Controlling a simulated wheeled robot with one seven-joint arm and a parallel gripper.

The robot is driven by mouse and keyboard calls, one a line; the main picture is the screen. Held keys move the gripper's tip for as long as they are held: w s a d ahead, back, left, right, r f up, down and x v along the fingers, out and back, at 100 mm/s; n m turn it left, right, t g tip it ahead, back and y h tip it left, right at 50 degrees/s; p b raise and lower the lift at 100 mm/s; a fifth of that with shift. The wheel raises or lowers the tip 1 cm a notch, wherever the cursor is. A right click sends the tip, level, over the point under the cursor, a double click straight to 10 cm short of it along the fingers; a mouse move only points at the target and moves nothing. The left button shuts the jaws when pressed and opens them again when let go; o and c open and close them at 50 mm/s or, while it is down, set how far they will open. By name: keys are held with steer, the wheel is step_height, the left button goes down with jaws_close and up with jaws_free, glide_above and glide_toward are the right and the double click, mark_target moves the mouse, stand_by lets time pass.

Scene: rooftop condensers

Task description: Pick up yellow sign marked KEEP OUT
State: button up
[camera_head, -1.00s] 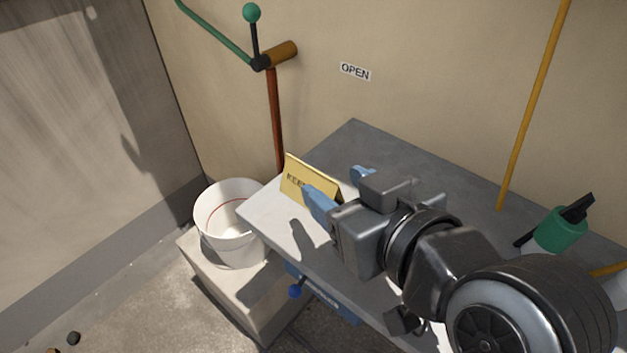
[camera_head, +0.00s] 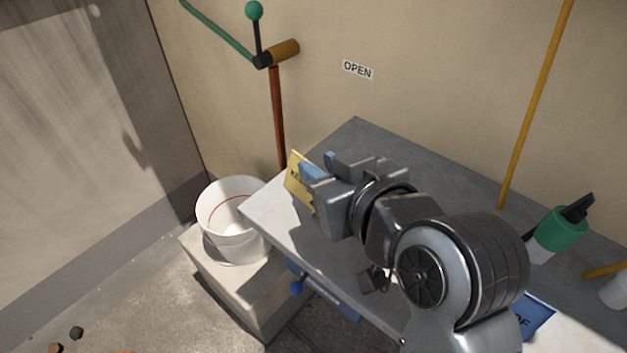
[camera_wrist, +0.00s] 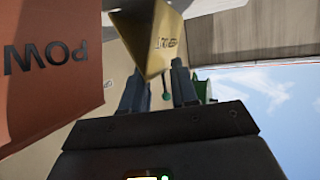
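The yellow sign (camera_head: 297,182) stands tilted near the left end of the grey bench top, and my gripper covers much of it. Only the start of its lettering shows in the head view. In the wrist view the sign (camera_wrist: 148,38) is ahead of the fingertips, its dark lettering foreshortened and its lower corner near the gap between them. My gripper (camera_head: 318,166) is open with its blue fingers at the sign's right side. In the wrist view my gripper (camera_wrist: 156,76) shows its fingers spread apart. I cannot tell whether either finger touches the sign.
A white bucket (camera_head: 231,240) stands on a low block left of the bench (camera_head: 285,225). A red post (camera_head: 277,120) rises behind. A green-capped container (camera_head: 556,232) and a blue sign (camera_head: 535,318) are at right. An orange-brown panel marked POW (camera_wrist: 50,75) shows in the wrist view.

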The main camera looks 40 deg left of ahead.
jaws_close()
